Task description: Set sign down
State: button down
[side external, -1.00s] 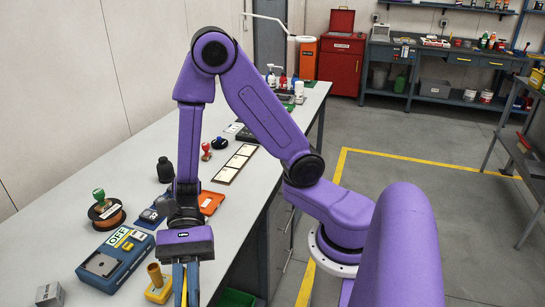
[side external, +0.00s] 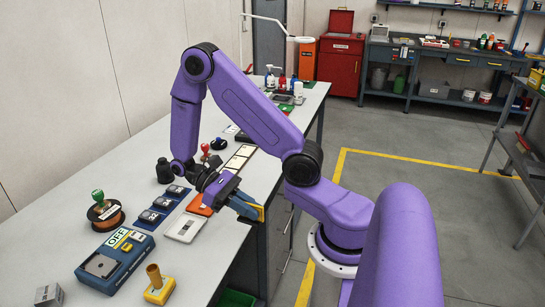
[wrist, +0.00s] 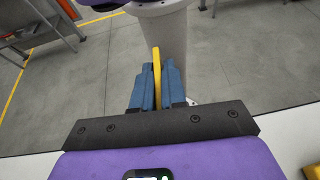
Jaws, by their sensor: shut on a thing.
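My gripper (side external: 249,207) is turned sideways beyond the right edge of the bench, high enough to overlap the bench front in the side view. Its blue fingers (wrist: 157,93) are shut on a thin yellow plate, which I take as the sign (wrist: 157,68). The sign is edge-on in the wrist view, sticking out past the fingertips, with floor beyond it. In the side view only a yellow strip of the sign (side external: 262,213) shows by the fingers. Its face and any lettering are hidden.
On the bench (side external: 206,268) stand a blue box (side external: 105,264) marked OFF, a yellow base with an upright tube (side external: 158,287), a pale flat case (side external: 184,228), dark blue blocks (side external: 163,204), an orange tray (side external: 200,206) and a spool (side external: 105,216). The bench's front right is bare.

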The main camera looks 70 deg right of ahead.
jog(key=w+d+r+n+t+h, duration=0.15)
jog(key=d+n+h, duration=0.35)
jog(key=d, duration=1.2)
jog(key=d+r+n+t+h, duration=0.3)
jog(key=d+n+h, duration=0.2)
jog(key=d, duration=1.2)
jog(key=shift+g+h, duration=0.25)
jog(key=shift+h, duration=0.05)
jog(key=w+d+f, duration=0.2)
jog(key=d+f, duration=0.1)
jog(key=w+d+f, duration=0.3)
jog(key=d, duration=0.1)
jog(key=w+d+f, duration=0.2)
jog(key=d+f, duration=0.1)
jog(key=shift+w+d, duration=0.3)
jog(key=shift+w, duration=0.05)
jog(key=shift+w+d+f, duration=0.25)
jog(key=shift+d+f, duration=0.15)
jog(key=shift+f, duration=1.65)
jog(key=shift+f, duration=0.1)
jog(key=c, duration=1.2)
grip_release()
